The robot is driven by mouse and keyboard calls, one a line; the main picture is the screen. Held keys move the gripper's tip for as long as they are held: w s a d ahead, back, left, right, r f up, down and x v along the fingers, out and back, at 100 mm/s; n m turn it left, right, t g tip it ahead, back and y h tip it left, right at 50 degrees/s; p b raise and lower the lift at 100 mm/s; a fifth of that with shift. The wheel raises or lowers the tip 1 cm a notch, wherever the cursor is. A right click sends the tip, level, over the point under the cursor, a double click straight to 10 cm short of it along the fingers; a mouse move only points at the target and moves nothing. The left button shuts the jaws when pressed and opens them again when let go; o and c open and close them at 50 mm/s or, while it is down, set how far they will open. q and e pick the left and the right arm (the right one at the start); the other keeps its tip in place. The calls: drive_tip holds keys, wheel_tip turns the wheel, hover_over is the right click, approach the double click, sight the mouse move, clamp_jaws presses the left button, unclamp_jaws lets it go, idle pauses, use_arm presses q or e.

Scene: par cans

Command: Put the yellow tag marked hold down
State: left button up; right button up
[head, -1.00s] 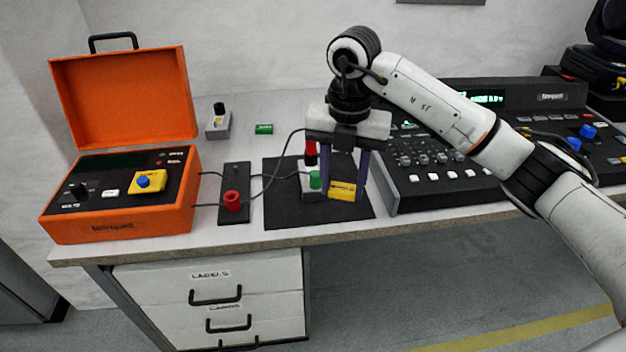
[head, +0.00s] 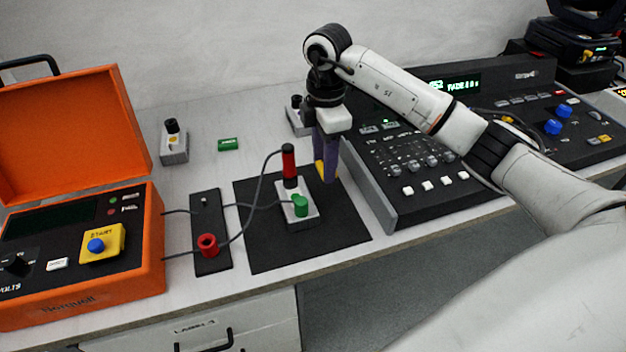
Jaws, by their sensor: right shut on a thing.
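My right gripper (head: 326,178) is shut on the yellow tag (head: 319,170). Only a yellow sliver of the tag shows beside the purple fingers, and its marking cannot be read now. The gripper points down over the back right part of the black mat (head: 275,255), left of the mixing console (head: 400,208). I cannot tell whether the tag touches anything below. My left gripper is not in view.
A light grey box (head: 308,219) with a red plug (head: 289,163) and a green post (head: 300,206) stands on the mat, close left of the gripper. Cables run left to a black strip (head: 207,230) and an orange case (head: 150,240). A green tag (head: 228,144) lies behind.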

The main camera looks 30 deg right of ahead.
sight(323, 190)
drive_tip(key=shift+f, duration=0.85)
wheel_tip(323, 190, down, 4)
drive_tip(key=shift+r, duration=0.15)
drive_tip(key=shift+f, duration=0.2)
drive_tip(key=o, duration=1.1)
drive_tip(key=shift+r, duration=0.1)
drive_tip(key=shift+r, duration=0.2)
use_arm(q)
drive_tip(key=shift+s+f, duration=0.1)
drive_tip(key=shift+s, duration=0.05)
use_arm(e)
wheel_tip(323, 190, up, 12)
drive_tip(key=shift+f, duration=0.1)
